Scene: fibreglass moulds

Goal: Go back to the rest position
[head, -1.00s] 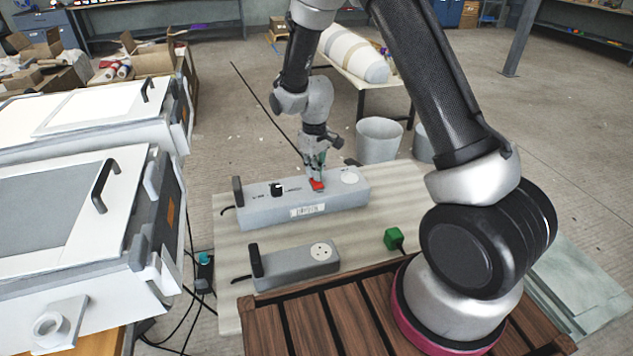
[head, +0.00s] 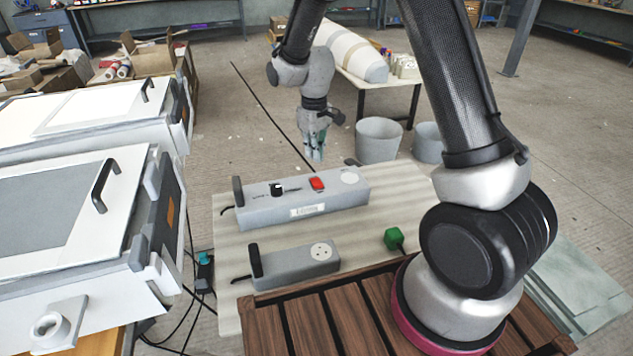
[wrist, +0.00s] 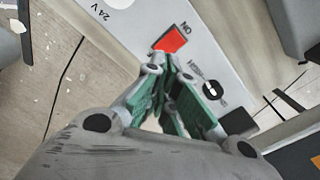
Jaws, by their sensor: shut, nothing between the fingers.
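My gripper (head: 314,158) is shut and empty. It hangs in the air above and behind the long grey box in the head view, apart from it. In the wrist view my gripper (wrist: 174,62) points toward the box, with its green finger pads close together. In the wrist view the red switch (wrist: 172,39) shows beside the lettering "ON", just beyond the fingertips.
A smaller grey box (head: 294,268) with a round socket and a green block (head: 393,238) are on the pale board (head: 385,190). White cabinets (head: 60,235) stand at the left. Grey buckets (head: 379,140) and a table (head: 370,84) are behind. Open floor lies between cabinets and table.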

